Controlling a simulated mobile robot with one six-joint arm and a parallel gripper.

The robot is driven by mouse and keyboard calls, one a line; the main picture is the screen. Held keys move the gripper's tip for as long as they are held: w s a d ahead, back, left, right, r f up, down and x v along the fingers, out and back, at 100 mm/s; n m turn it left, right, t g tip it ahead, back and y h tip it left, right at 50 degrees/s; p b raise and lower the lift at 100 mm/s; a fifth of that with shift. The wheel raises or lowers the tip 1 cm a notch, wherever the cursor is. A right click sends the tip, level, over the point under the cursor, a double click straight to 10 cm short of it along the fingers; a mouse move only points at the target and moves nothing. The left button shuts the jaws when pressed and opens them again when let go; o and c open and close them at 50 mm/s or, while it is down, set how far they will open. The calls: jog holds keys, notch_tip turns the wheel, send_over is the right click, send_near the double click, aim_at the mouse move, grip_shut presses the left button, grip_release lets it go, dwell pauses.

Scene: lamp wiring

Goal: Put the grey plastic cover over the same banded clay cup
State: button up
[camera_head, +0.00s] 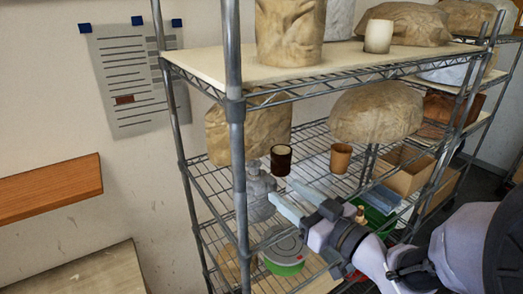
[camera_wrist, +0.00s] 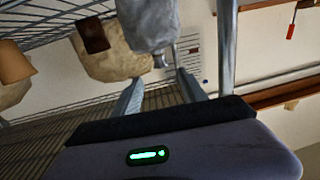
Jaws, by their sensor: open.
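A grey crumpled plastic cover (camera_head: 257,192) with a narrow knob at its top stands on the rack's middle wire shelf. It also shows in the wrist view (camera_wrist: 149,25), where its narrow end lies in line with the gap between my fingers. My gripper (camera_head: 285,197) is open and empty, its fingertips just right of the cover; whether they touch it is unclear. A dark brown cup (camera_head: 281,160) and a tan-brown cup (camera_head: 341,158) stand behind on the same shelf. I cannot make out a clear band on either. The wrist view shows the dark cup (camera_wrist: 92,35) and the tan cup (camera_wrist: 14,62).
Large brown paper-wrapped bundles (camera_head: 376,112) stand behind the cups. A front rack post (camera_head: 239,180) stands left of my gripper. The top shelf (camera_head: 225,68) overhangs and holds a white cup (camera_head: 378,36). A green-rimmed round item (camera_head: 284,265) lies below.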

aim_at(258, 173)
jog(key=x, duration=0.7)
jog(key=shift+s+a+f, duration=0.1)
jog(key=shift+f, duration=0.2)
jog(key=x, duration=0.6)
jog(key=shift+w, duration=0.2)
jog(key=shift+s, duration=0.1)
jog(key=shift+c, duration=1.3)
grip_shut()
